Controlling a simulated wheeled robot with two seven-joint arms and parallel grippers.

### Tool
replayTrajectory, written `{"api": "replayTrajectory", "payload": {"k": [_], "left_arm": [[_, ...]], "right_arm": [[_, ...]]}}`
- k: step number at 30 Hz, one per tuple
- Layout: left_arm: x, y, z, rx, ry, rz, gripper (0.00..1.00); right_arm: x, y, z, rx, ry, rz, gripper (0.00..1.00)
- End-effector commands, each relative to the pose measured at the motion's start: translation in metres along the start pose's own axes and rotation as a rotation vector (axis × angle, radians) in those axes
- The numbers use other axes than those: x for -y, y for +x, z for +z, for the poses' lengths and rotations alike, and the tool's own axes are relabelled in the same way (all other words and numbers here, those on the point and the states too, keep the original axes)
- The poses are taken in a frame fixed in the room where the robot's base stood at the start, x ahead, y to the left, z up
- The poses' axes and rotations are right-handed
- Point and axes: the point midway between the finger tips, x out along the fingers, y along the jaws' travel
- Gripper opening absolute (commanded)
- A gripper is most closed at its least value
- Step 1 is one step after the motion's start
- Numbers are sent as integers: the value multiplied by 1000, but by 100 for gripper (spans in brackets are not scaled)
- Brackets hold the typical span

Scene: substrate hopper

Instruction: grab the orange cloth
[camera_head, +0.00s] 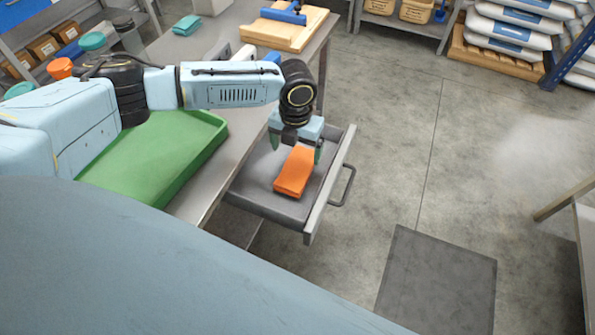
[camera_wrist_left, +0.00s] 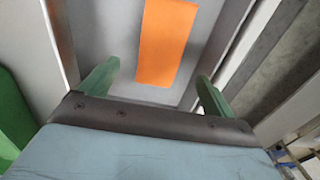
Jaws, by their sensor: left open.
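The orange cloth (camera_head: 294,172) is a folded rectangular block lying in an open grey drawer (camera_head: 262,205) at the side of the workbench. My left gripper (camera_head: 296,150) is over the drawer, with its green fingers pointing down near the cloth's far end. In the left wrist view the cloth (camera_wrist_left: 164,42) lies ahead of and between the two green fingertips (camera_wrist_left: 158,85), with space on both sides. The fingers are apart and empty. My right gripper is in neither view.
The drawer's front wall and handle (camera_head: 345,187) stick out over the floor. A green tray (camera_head: 165,150) sits on the bench (camera_head: 215,175) left of the drawer. A wooden board with a blue tool (camera_head: 285,25) lies farther back. A dark mat (camera_head: 437,280) lies on open floor.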

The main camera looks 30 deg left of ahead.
Motion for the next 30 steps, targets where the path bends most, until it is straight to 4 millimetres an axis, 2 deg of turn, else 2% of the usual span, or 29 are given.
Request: {"api": "replayTrajectory", "payload": {"k": [1,6,8,12,15,18,28,30], "left_arm": [[1,10,0,-1,-1,-1,89],[1,23,0,1,-1,-2,89],[1,27,0,1,-1,-2,89],[1,47,1,0,-1,-1,89],[1,62,2,0,-1,-1,89],[1,71,2,1,-2,-1,89],[1,75,2,2,-1,-2,89],[1,75,2,2,-1,-2,80]], "right_arm": [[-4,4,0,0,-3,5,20],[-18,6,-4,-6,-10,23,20],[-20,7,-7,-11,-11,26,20],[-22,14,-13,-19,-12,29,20],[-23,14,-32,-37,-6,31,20],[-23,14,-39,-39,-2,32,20],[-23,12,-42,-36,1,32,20],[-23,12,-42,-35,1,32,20]]}}
